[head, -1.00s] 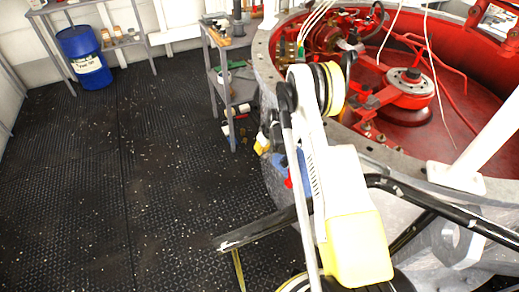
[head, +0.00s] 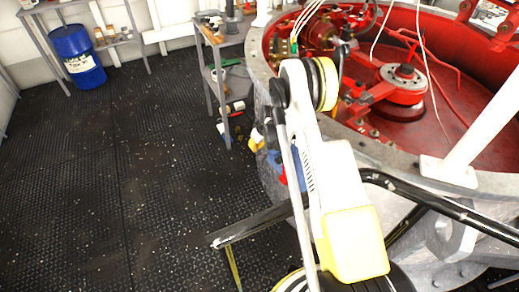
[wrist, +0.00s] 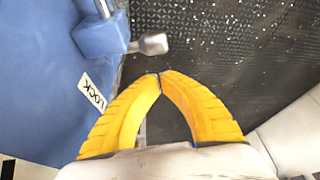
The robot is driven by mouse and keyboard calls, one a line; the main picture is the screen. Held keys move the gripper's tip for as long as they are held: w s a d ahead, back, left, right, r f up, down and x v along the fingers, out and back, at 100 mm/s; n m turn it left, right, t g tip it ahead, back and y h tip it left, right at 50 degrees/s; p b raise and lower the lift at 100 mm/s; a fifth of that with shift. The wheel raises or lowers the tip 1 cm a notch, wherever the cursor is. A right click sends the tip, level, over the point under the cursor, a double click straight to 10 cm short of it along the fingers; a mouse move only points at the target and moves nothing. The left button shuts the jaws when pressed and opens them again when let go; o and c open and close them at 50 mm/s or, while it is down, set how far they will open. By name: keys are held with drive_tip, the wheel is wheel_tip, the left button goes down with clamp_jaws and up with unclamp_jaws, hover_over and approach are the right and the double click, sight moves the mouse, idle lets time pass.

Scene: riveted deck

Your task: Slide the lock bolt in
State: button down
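The lock bolt (wrist: 152,44) is a grey metal rod with a rounded knob at its end. In the wrist view it sticks out of a blue block on the blue lock housing (wrist: 40,70), which carries a white LOCK label (wrist: 92,91). My gripper (wrist: 160,75) has two yellow fingers with their tips together and nothing visible between them. The tips are just below the knob in the picture, apparently apart from it. In the head view my gripper (head: 257,140) is a small yellow patch beside the big round vessel, partly hidden by my arm; the bolt cannot be made out there.
The grey vessel rim (head: 262,70) with red machinery inside stands at right. A grey shelf cart (head: 213,75) stands close behind my gripper, with small items at its foot. A blue drum (head: 77,55) is at far left. The black floor at left is clear.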

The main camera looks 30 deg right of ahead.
drive_tip(key=s+a+r+p, duration=0.1)
drive_tip(key=s+a+r, duration=0.25)
drive_tip(key=r, duration=0.85)
drive_tip(key=s+a+r+m+t+p, duration=0.15)
drive_tip(key=s+r, duration=0.25)
drive_tip(key=r, duration=0.7)
drive_tip(key=s+a+r+p, duration=0.2)
drive_tip(key=s+a+r, duration=0.1)
drive_tip(key=r, duration=0.9)
drive_tip(key=s+a+r, duration=0.2)
drive_tip(key=s, duration=0.5)
drive_tip(key=s+a+r+m+t, duration=0.1)
drive_tip(key=s+a+r, duration=0.1)
drive_tip(key=s, duration=0.6)
drive_tip(key=s+a+r+t+h, duration=0.1)
drive_tip(key=s+a+r, duration=0.1)
drive_tip(key=s, duration=0.6)
drive_tip(key=shift+s+a+r, duration=0.2)
drive_tip(key=shift+a+r, duration=0.2)
drive_tip(key=shift+r, duration=0.4)
